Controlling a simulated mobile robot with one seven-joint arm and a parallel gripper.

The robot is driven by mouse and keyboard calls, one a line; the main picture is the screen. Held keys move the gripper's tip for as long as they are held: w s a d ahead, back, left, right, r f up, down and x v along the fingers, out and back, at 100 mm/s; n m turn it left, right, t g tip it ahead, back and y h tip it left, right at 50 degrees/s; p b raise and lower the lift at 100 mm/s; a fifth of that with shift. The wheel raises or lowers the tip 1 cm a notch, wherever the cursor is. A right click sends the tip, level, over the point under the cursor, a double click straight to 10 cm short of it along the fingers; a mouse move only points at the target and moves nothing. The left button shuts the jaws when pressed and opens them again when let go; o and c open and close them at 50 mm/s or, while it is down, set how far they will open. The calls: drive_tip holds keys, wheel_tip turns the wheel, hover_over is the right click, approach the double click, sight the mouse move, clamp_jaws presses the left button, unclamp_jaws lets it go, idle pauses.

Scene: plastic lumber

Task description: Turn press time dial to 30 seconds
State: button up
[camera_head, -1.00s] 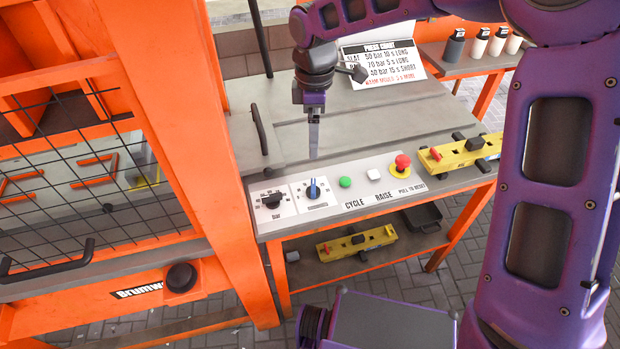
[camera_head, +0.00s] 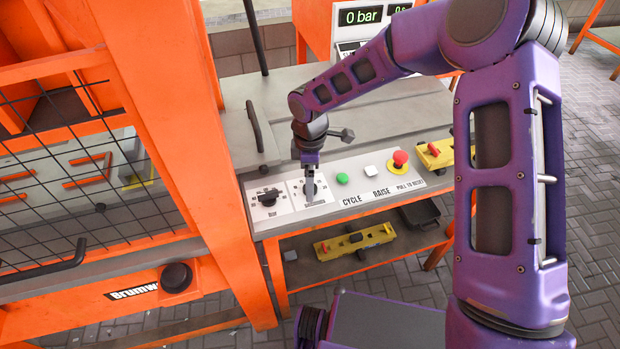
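The control panel has two dials on white plates. The left one is the black bar dial (camera_head: 268,197). The right one is the time dial, on its white scale plate (camera_head: 322,206); its knob is mostly hidden behind my gripper. My gripper (camera_head: 310,196) points down over the time dial, its fingers at the knob. I cannot tell whether the fingers touch or hold the knob, or where its pointer stands.
To the right on the panel are a green button (camera_head: 342,179), a white button (camera_head: 369,171) and a red stop button (camera_head: 400,158). A display (camera_head: 362,17) at the back reads 0 bar. The orange press frame (camera_head: 165,130) stands close on the left.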

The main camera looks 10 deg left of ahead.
drive_tip(key=c, duration=1.4)
drive_tip(key=m+b, duration=0.1)
drive_tip(key=m, duration=0.2)
drive_tip(key=shift+m+b, duration=0.35)
drive_tip(key=shift+m, duration=0.05)
drive_tip(key=m+b, duration=0.1)
drive_tip(key=m, duration=0.2)
drive_tip(key=shift+m, duration=0.4)
drive_tip(key=m+b, duration=0.2)
drive_tip(key=m, duration=0.4)
drive_tip(key=shift+m, duration=0.4)
drive_tip(key=o, duration=1.4)
